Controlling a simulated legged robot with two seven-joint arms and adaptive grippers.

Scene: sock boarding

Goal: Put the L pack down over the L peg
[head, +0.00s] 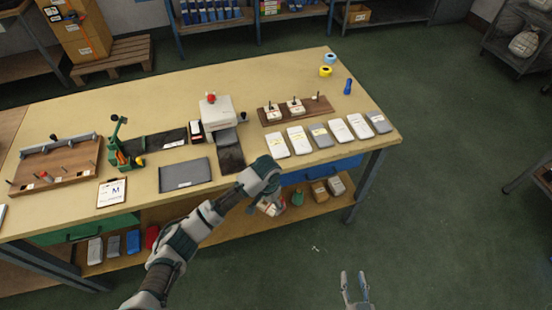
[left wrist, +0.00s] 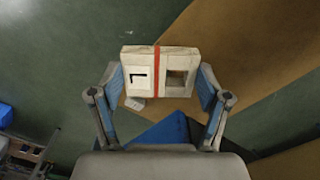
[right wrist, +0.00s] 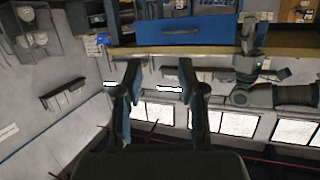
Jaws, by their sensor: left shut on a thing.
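The L pack (left wrist: 160,72) is a white box with a red band, a black L-shaped mark and a square window. My left gripper (left wrist: 160,88) is shut on its two sides. In the head view my left gripper (head: 268,196) holds the pack (head: 270,208) in front of the table's front edge, away from the pegs. A wooden peg board (head: 322,109) lies at the table's back right. Two white packs (head: 272,111) sit on it, and a bare peg (head: 315,98) stands at its right end. Peg letters are unreadable. My right gripper (head: 357,288) is open and empty over the floor.
A row of white and grey packs (head: 299,139) lies in front of the peg board. A white device with a red knob (head: 217,111) stands left of it. Tape rolls (head: 326,71) and a blue item (head: 348,87) are at the right back. Blue drawer (head: 330,168) below.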

